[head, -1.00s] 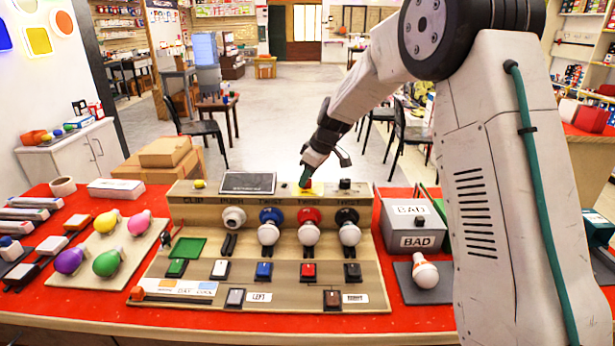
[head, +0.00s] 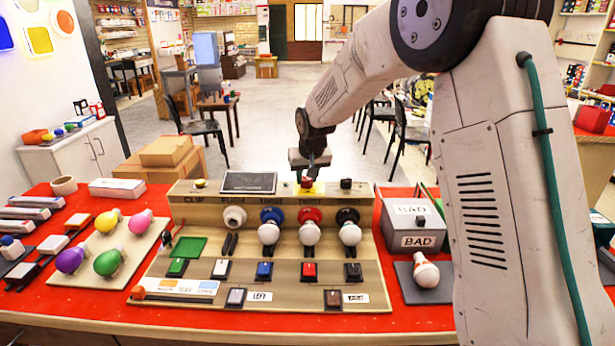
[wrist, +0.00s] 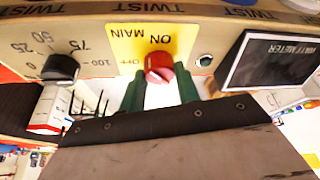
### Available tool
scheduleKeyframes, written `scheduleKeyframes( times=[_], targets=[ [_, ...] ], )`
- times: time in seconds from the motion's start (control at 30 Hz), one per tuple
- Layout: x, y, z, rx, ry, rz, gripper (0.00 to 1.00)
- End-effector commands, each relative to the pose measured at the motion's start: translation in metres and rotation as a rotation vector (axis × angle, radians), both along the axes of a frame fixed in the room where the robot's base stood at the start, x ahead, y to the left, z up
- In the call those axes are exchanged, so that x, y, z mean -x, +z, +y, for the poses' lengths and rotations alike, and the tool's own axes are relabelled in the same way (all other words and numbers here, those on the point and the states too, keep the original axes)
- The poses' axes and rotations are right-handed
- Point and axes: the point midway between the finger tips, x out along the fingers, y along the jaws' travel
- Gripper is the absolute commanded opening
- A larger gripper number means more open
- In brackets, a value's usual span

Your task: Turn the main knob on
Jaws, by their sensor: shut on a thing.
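The main knob (wrist: 158,68) is red and sits on a yellow plate (wrist: 178,38) marked MAIN, ON and OFF, upside down in the wrist view. My gripper (wrist: 160,86) has green fingers, one on each side of the knob, and is shut on it. Which mark the knob points to is hard to tell. In the head view my gripper (head: 308,174) points down at the top of the wooden panel (head: 200,192), and it largely hides the knob. The yellow plate shows only in part there.
A black dial (wrist: 61,69) and the wattmeter screen (wrist: 272,62) flank the knob. Several bulbs sit in sockets on the panel's front. A grey BAD box (head: 413,226) stands to the right, and a board of coloured bulbs (head: 75,274) to the left.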

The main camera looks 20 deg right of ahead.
Motion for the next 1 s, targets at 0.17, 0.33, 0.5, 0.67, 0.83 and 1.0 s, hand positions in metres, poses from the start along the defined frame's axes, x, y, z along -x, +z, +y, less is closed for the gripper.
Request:
scheduleKeyframes(
  times=[0.17, 0.33, 0.5, 0.67, 0.83, 1.0],
  targets=[
    [-0.0004, 0.0002, 0.002, 0.002, -0.162, 0.0, 0.09],
    [-0.0005, -0.0003, 0.0029, 0.002, -0.319, 0.001, 0.09],
    [-0.0012, 0.0003, 0.0033, 0.0, -0.457, -0.001, 0.09],
    [-0.0012, -0.0002, 0.0037, 0.001, -0.558, 0.001, 0.09],
    [-0.0014, -0.0001, 0.0041, -0.001, -0.633, 0.001, 0.09],
    [-0.0016, -0.0001, 0.004, -0.001, -0.673, 0.0, 0.09]
  ],
)
